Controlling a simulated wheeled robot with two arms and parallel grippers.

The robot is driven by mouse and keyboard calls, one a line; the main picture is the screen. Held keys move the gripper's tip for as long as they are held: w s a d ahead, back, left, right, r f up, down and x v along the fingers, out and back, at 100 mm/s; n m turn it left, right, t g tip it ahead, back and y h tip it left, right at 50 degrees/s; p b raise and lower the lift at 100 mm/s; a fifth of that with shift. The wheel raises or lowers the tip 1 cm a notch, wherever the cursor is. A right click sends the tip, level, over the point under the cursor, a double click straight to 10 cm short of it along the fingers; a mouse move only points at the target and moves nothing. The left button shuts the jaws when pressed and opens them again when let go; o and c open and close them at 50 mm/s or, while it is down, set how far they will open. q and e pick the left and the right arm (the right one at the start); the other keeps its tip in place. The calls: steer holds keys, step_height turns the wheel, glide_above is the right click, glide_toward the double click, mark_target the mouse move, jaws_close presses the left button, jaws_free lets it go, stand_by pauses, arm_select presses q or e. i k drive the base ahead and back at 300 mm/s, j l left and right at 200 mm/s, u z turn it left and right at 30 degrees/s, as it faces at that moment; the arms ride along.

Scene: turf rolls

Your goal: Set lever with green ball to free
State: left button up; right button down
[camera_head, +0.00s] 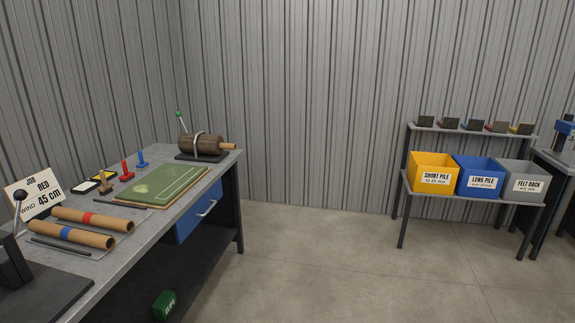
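The lever with the green ball (179,115) stands at the far end of the workbench. Its thin rod tilts to the upper left, with the ball at its top. It rises beside a brown wooden roller (201,144) on a dark base, with a light metal band around the roller. The lower end of the rod is hidden or too small to make out. No marking for free can be read. Neither of my grippers shows in this view.
The workbench (150,155) holds a green turf board (163,187), stamps, cardboard tubes (92,219) and a job sign (35,191). A black-ball lever (20,195) stands at the near left. A green box (164,305) sits below. Floor (330,260) is clear towards the bin rack (405,200).

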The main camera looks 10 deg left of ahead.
mark_target(178, 114)
steer(key=i+u, duration=0.1)
steer(key=i, duration=0.65)
steer(key=i+l+u, duration=0.1)
steer(key=i, duration=0.6)
steer(key=i+l+u, duration=0.1)
steer(key=i+l, duration=0.15)
steer(key=i, duration=0.5)
steer(key=i+l+u, duration=0.15)
steer(key=i+u, duration=0.3)
steer(key=i+l+u, duration=0.2)
steer(key=u, duration=0.25)
steer(key=i+l+u, duration=0.3)
steer(key=u, duration=0.15)
steer(key=i+l+u, duration=0.2)
steer(key=l+u, duration=0.25)
steer(key=i+l+u, duration=0.1)
steer(key=l+u, duration=0.7)
steer(key=l, duration=0.35)
steer(key=l+u, duration=0.35)
steer(key=l, duration=0.35)
